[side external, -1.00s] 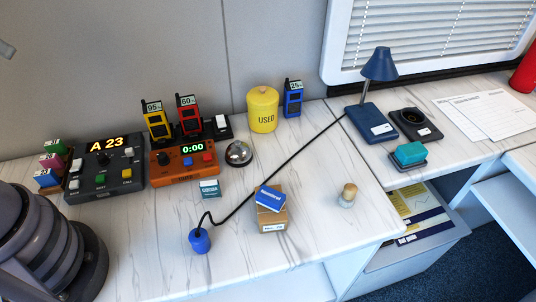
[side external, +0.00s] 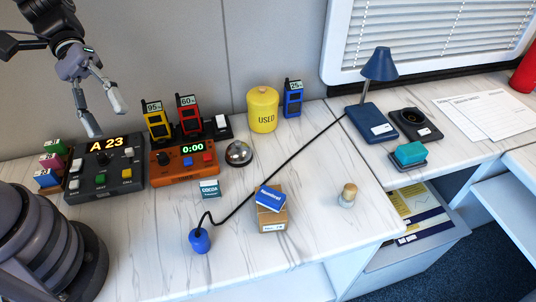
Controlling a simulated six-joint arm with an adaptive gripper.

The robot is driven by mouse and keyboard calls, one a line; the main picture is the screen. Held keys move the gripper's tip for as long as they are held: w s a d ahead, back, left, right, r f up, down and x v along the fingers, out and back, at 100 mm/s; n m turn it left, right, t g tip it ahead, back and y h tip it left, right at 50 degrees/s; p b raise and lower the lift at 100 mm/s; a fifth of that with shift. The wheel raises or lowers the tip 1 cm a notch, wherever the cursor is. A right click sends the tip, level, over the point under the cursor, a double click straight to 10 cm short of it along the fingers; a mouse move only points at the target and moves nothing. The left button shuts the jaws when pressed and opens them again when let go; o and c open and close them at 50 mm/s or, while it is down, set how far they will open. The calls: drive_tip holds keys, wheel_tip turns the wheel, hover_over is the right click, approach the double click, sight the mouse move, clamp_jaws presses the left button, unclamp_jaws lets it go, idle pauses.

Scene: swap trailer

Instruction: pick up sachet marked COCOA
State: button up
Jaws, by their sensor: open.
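The sachet marked COCOA (side external: 209,189) is small, with a white upper part and a teal lower part. It is on the marble-look counter, in front of the orange timer box. My gripper (side external: 106,118) is open and empty, at the upper left above the dark A 23 console. It is well to the left of the sachet and higher than it. Nothing hides the sachet.
A black cable runs from a blue plug (side external: 200,240) past the sachet to the lamp (side external: 378,68). A cardboard box (side external: 272,220) with a blue packet (side external: 270,199) is to its right. The orange timer box (side external: 184,163) and silver bell (side external: 239,153) are behind. Counter in front is mostly clear.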

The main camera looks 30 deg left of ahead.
drive_tip(key=w+d+f+n+t+h, duration=0.3)
drive_tip(key=w+f+n+h, duration=0.2)
drive_tip(key=w+f+n, duration=0.15)
drive_tip(key=n+t+y, duration=0.5)
drive_tip(key=n+t, duration=0.4)
drive_tip(key=n, duration=0.5)
approach(212, 197)
drive_tip(key=shift+w+d+r, duration=0.2)
drive_tip(key=shift+w+d, duration=0.55)
drive_tip(key=shift+w, duration=0.2)
drive_tip(key=shift+f, duration=0.35)
drive_tip(key=shift+x, duration=3.65)
drive_tip(key=shift+w+r, duration=0.1)
drive_tip(key=shift+r, duration=0.05)
clamp_jaws()
